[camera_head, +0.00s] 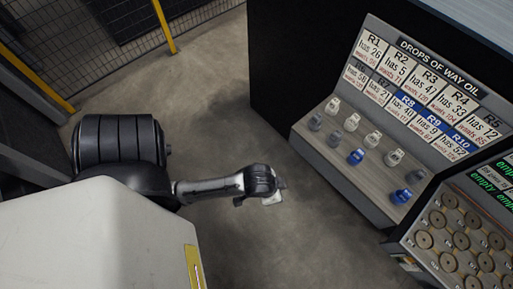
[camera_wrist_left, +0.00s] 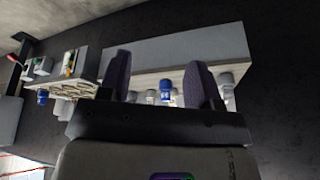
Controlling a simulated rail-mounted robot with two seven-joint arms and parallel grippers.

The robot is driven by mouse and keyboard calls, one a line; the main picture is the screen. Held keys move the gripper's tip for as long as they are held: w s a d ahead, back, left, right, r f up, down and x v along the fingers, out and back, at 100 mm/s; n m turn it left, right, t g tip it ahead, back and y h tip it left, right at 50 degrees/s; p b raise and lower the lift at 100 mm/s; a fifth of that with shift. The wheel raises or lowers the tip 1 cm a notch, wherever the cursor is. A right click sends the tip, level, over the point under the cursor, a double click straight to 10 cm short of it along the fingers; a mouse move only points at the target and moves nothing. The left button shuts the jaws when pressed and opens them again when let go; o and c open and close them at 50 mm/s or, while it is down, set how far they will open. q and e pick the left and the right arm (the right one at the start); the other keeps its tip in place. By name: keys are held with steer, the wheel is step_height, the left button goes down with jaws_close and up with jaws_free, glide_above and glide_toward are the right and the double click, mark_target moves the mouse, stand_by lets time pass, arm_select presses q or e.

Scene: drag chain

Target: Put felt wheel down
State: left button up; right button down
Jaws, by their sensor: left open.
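My left gripper (camera_head: 272,195) hangs over the open floor in the middle of the head view, well left of the shelves. In the left wrist view its two dark fingers stand apart, and I see nothing held in the gap (camera_wrist_left: 158,72). A small pale patch shows at the gripper's tip in the head view; I cannot tell what it is. Several tan discs with centre holes, which look like felt wheels (camera_head: 424,240), sit on a sloped rack (camera_head: 402,256) at the lower right. No loose felt wheel shows. My right gripper is out of view.
A shelf (camera_head: 327,165) with several grey, white and blue bottles stands at the right under a "DROPS OF WAY OIL" board (camera_head: 427,93). A blue bottle (camera_wrist_left: 165,90) shows beyond the fingers. A mesh fence (camera_head: 62,50) stands at the back left. The floor between is clear.

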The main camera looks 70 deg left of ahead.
arm_select(q)
steer(key=s+d+r+m, duration=0.1)
steer(key=s+r, duration=0.1)
steer(key=s, duration=0.4)
steer(key=shift+s+d, duration=0.15)
steer(key=shift+s, duration=0.1)
